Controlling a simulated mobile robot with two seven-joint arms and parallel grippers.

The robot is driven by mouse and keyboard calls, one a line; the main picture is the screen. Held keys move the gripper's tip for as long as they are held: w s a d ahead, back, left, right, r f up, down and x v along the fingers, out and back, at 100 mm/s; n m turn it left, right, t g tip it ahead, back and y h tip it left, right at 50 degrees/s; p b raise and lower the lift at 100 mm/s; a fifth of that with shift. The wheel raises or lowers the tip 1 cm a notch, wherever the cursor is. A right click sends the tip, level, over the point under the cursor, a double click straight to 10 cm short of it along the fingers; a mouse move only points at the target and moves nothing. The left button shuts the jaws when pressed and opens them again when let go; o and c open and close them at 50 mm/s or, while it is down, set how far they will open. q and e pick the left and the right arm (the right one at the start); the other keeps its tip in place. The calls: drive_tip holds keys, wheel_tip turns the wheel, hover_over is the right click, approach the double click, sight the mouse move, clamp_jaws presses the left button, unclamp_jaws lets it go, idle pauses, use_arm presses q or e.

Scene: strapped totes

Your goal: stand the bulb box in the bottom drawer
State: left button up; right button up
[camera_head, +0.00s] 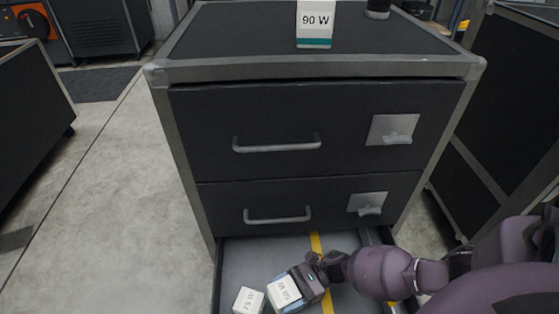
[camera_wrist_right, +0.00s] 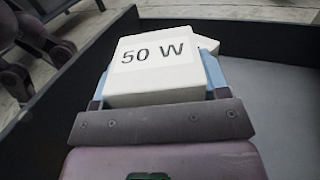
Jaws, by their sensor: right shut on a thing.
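My right gripper (camera_head: 287,289) reaches into the drawer from the right. It is shut on a white bulb box (camera_head: 284,291), which reads "50 W" in the right wrist view (camera_wrist_right: 155,65). A second white box (camera_head: 248,300), marked "75 W", is in the drawer just left of the held box. Whether the held box touches the drawer floor is hidden. My left gripper is in neither view.
A "90 W" box (camera_head: 316,24) stands on the cabinet top (camera_head: 240,38), near a dark cylinder (camera_head: 377,8). Two shut drawers with handles (camera_head: 277,143) are above the open one. Drawer floor right of the stripe looks partly free, though my arm covers much of it.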

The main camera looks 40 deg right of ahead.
drive_tip(key=shift+f, duration=0.8)
wheel_tip(320, 180, down, 4)
drive_tip(key=shift+s+f+b, duration=0.1)
drive_tip(key=shift+b, duration=1.05)
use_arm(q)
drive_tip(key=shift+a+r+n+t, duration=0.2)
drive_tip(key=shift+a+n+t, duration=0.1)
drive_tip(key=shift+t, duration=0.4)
use_arm(e)
drive_tip(key=o, duration=1)
drive_tip(key=shift+f, duration=0.1)
drive_tip(key=shift+c, duration=0.2)
